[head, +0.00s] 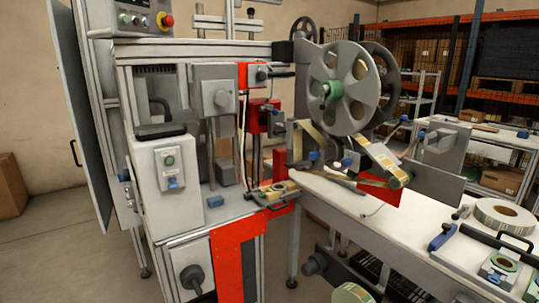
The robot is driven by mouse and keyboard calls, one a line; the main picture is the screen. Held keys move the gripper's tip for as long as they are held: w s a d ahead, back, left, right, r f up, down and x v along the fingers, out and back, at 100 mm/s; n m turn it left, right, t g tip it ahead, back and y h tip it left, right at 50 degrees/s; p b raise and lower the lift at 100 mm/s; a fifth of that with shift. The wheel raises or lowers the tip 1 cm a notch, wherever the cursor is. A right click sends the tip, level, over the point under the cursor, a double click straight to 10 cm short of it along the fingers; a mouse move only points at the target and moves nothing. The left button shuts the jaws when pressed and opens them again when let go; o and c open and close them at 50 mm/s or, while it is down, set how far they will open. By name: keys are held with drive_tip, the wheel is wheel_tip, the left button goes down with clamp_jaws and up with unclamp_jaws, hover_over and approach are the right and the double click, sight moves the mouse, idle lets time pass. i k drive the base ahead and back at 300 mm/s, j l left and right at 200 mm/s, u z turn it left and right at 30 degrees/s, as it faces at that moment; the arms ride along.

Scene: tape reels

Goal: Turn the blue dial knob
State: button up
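A blue dial knob (172,182) sits low on the grey panel on the front of a white box, at left in the head view. A green button (169,160) is above it on the same panel. Other small blue knobs show too: one by the tape path (314,155), one near it (346,162), and one right of the big reel (404,118). The view does not show which one the task names. My gripper is not in view, and nothing visible touches the knobs.
The big grey reel (344,88) stands over the white bench (400,213). A tape roll (503,216) lies on the bench at right. A red emergency button (166,19) is at the top left. Open floor (55,240) lies left of the machine.

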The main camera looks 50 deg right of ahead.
sight(347, 163)
drive_tip(key=z, duration=1.15)
